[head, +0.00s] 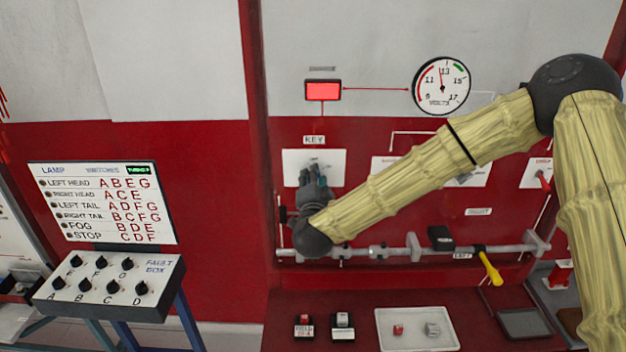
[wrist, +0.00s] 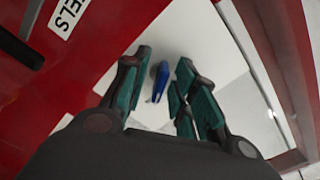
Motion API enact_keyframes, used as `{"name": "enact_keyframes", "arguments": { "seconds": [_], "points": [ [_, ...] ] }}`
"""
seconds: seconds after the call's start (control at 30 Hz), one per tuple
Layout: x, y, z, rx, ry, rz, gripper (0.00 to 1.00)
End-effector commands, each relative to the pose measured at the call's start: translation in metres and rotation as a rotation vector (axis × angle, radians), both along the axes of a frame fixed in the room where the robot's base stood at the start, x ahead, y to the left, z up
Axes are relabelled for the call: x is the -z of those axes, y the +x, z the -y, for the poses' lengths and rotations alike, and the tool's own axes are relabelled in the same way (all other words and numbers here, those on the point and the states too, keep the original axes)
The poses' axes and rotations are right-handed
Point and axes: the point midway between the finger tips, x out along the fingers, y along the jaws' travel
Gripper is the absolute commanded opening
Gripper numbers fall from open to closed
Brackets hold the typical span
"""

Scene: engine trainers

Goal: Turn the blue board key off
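The blue key (wrist: 161,78) stands out from a white plate (wrist: 166,28) in the wrist view. My gripper (wrist: 164,60) is open, with one finger on each side of the key and visible gaps between them and it. In the head view my gripper (head: 314,174) is in front of the white plate (head: 334,160) under the KEY label (head: 314,140). The gripper hides the blue key there. I cannot tell the key's exact turn angle.
A rail (head: 400,252) with a black block (head: 440,238) and a yellow handle (head: 490,268) runs below the plate. Above are a lit red lamp (head: 323,90) and a volt gauge (head: 440,86). A fault box (head: 110,284) stands at left.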

Motion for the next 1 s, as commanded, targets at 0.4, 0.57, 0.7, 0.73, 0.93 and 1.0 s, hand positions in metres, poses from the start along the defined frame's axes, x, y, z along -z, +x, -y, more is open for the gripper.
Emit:
{"name": "enact_keyframes", "arguments": {
  "seconds": [0.4, 0.57, 0.7, 0.73, 0.93, 1.0],
  "points": [
    [0.0004, -0.0002, 0.0001, 0.0, -0.016, 0.0, 0.0],
    [0.0012, -0.0003, 0.0002, 0.001, -0.069, 0.001, 0.0],
    [0.0015, -0.0004, 0.0, 0.0, -0.157, 0.002, 0.0],
    [0.0015, -0.0003, 0.0002, 0.0, -0.179, 0.002, 0.0],
    [0.002, -0.0004, 0.0003, 0.001, -0.359, 0.003, 0.0],
    [0.0022, -0.0005, -0.0001, 0.0, -0.426, 0.002, 0.0]
  ]
}}
